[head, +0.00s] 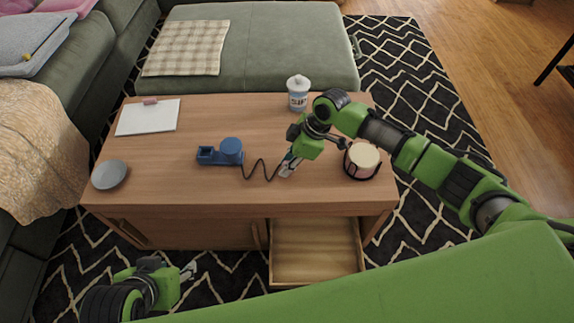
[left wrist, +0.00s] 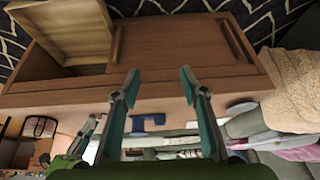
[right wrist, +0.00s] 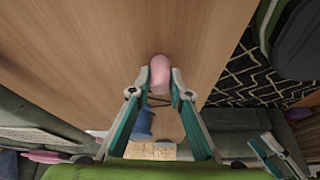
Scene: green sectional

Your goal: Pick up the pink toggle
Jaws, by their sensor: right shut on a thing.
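The pink toggle (right wrist: 160,72) is a small rounded piece in the right wrist view, low over the wooden table. My right gripper (right wrist: 160,80) is shut on it, with one fingertip at each side. In the head view my right gripper (head: 287,168) points down at the table top and hides the toggle. A dark zigzag cord (head: 262,170) runs from a blue device (head: 230,152) to this gripper. My left gripper (head: 188,270) is in front of the table, low at the left; its fingers stand apart and empty in the left wrist view (left wrist: 160,85).
The wooden table (head: 190,185) also holds a white-and-blue jar (head: 298,94), a round pink-and-cream tin (head: 362,160), a grey bowl (head: 109,174) and a white clipboard (head: 147,118). An open drawer (head: 315,255) juts out at the front. A green ottoman (head: 275,50) stands behind.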

